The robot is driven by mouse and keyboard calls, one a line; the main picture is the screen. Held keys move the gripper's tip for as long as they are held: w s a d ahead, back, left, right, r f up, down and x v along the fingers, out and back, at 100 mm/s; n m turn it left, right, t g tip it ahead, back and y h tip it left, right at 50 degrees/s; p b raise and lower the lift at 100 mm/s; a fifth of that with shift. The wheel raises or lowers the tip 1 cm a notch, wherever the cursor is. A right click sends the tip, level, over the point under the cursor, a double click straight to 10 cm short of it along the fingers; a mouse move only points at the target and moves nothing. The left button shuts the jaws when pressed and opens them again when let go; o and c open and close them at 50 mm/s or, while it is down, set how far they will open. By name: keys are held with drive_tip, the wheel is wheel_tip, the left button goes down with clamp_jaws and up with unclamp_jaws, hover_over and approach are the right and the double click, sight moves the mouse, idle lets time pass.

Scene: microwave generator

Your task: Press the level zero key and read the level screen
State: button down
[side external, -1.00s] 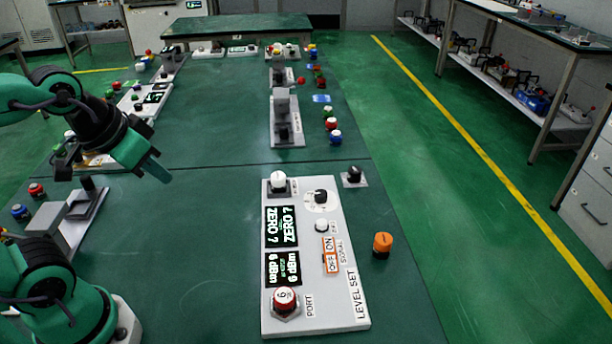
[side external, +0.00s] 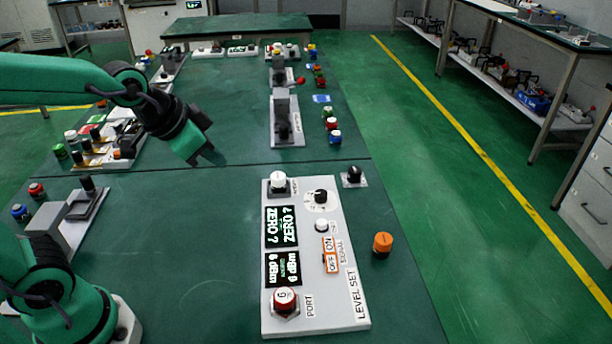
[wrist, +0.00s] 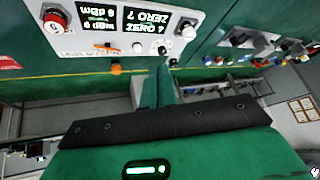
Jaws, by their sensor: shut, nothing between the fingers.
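The white LEVEL SET panel (side external: 345,300) lies on the green bench in the side view, and upside down at the top of the wrist view (wrist: 100,40). Its upper screen (side external: 281,227) reads "ZERO ?" and its lower screen (side external: 283,268) reads "6 dBm". A small white round key (side external: 321,225) sits beside the upper screen; its label is too small to read surely. It also shows in the wrist view (wrist: 166,46). My gripper (side external: 207,157) is shut and empty, in the air to the upper left of the panel, clear of it.
On the panel are a dark knob (side external: 320,196), a white knob (side external: 278,181), a red cap (side external: 285,299) at PORT and an orange-framed SIGNAL switch (side external: 331,255). An orange knob (side external: 382,243) and black knob (side external: 354,174) stand to its right. Bare bench lies left of the panel.

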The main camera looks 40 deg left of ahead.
drive_tip(key=w+d+f+m+t+h, duration=0.1)
drive_tip(key=w+d+f+m, duration=0.35)
drive_tip(key=w, duration=0.55)
drive_tip(key=m+t+h, duration=0.1)
drive_tip(key=m, duration=0.2)
hover_over(317, 224)
wheel_tip(317, 224, down, 5)
drive_tip(key=shift+d+f, duration=0.1)
drive_tip(key=shift+f, duration=0.1)
drive_tip(key=shift+f, duration=0.2)
drive_tip(key=shift+f, duration=4.2)
drive_tip(key=shift+f, duration=0.1)
drive_tip(key=shift+f, duration=0.35)
